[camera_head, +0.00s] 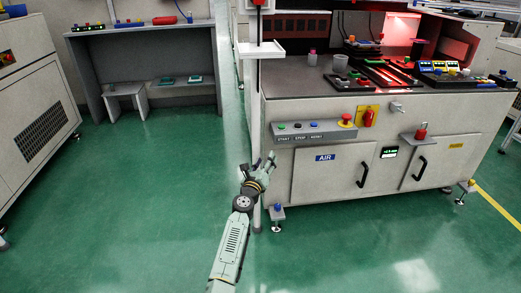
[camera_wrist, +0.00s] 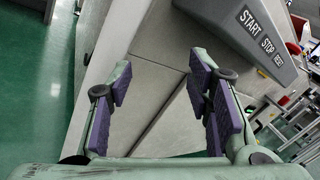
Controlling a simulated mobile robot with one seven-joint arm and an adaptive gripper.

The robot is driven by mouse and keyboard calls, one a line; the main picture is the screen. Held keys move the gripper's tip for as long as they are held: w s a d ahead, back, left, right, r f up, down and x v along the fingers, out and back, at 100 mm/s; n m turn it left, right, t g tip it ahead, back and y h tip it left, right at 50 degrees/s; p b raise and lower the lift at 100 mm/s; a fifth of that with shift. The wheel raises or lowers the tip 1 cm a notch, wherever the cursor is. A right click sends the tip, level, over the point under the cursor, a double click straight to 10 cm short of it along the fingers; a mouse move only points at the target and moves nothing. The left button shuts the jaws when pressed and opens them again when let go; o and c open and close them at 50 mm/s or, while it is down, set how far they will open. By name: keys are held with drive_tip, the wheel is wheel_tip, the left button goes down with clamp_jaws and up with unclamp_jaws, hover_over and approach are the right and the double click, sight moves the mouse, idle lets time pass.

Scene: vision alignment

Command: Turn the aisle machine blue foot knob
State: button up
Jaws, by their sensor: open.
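The machine (camera_head: 330,175) stands right of centre in the head view, with a white front, doors and a grey top. A small blue knob (camera_head: 278,206) sits on the foot bracket at its near left corner, close to the floor. My gripper (camera_head: 263,163) is in front of the machine's left corner, above and a little left of the blue knob. In the wrist view my gripper (camera_wrist: 160,88) is open, its purple pads apart with nothing between them. The blue knob does not show in the wrist view.
A button box (camera_head: 313,131) juts from the machine front above my gripper; its START and STOP labels show in the wrist view. Green floor (camera_head: 130,200) is clear on the left.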

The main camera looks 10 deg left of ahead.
drive_tip(key=shift+n+t+y, duration=0.3)
drive_tip(key=shift+n+t, duration=0.2)
drive_tip(key=shift+n, duration=0.2)
drive_tip(key=r, duration=0.1)
drive_tip(key=a+r, duration=0.1)
drive_tip(key=r, duration=0.3)
drive_tip(key=shift+s+a+r+p, duration=0.15)
drive_tip(key=shift+s+r+p, duration=0.1)
drive_tip(key=shift+s+p, duration=0.1)
